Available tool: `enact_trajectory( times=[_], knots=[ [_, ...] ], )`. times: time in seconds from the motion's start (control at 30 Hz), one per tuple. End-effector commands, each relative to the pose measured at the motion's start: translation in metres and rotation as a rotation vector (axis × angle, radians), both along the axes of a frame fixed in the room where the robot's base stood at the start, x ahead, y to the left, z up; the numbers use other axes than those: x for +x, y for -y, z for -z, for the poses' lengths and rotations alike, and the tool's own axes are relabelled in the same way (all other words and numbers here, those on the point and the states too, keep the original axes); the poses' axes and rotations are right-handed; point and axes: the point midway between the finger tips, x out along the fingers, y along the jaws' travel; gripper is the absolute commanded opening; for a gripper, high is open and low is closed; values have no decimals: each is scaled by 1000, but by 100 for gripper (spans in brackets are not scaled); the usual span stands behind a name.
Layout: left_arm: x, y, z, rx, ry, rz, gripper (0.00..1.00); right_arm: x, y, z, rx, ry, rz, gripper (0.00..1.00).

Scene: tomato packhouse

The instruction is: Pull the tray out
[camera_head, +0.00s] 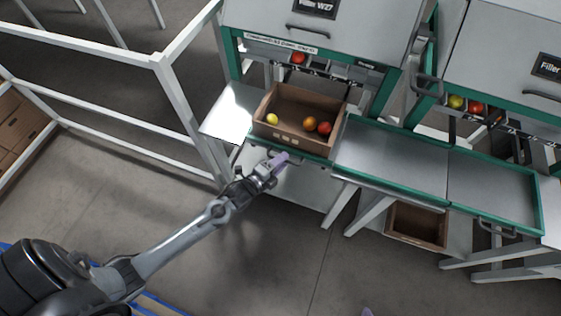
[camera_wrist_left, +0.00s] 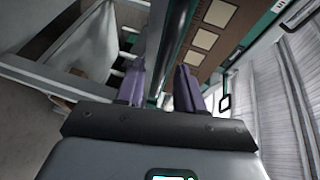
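A green-edged tray (camera_head: 308,155) juts from the left station, with a brown cardboard box (camera_head: 287,138) on it. The box holds several red, orange and yellow tomatoes (camera_head: 309,123). A handle (camera_head: 291,163) is on the tray's front edge. My left gripper (camera_head: 279,159) is at the handle. In the left wrist view, the purple fingers of my left gripper (camera_wrist_left: 161,85) stand apart, either side of a grey bar (camera_wrist_left: 172,45), seemingly the handle; firm contact is not clear. A purple tip at the bottom edge, seemingly of my right gripper (camera_head: 367,312), barely shows.
Two empty green-edged trays, one in the middle (camera_head: 392,158) and one at right (camera_head: 493,188), stand to the right. An empty brown box (camera_head: 416,225) sits below them. A white rail frame (camera_head: 177,92) stands at left. The floor in front is clear.

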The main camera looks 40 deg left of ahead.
Motion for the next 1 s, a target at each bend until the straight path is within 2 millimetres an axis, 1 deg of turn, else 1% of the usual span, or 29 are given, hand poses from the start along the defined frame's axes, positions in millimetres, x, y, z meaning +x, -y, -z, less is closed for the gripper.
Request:
enact_trajectory(
  times=[0.17,0.27,0.5,0.7,0.8,1.0],
  knots=[
    [-11,-2,-2,0,-2,0,37,0,1,-3,-5,0,-4,96],
    [-25,-4,-5,1,-3,1,37,0,2,-7,-8,0,-6,96],
    [-66,-10,-12,1,-4,1,37,0,2,-15,-8,0,-6,96],
    [-92,-14,-17,0,-2,1,37,0,1,-20,-7,0,-4,96],
    [-100,-15,-19,1,-1,0,37,0,1,-21,-4,1,-3,96],
    [-105,-16,-20,0,1,0,37,0,0,-21,0,0,0,96]
  ],
)
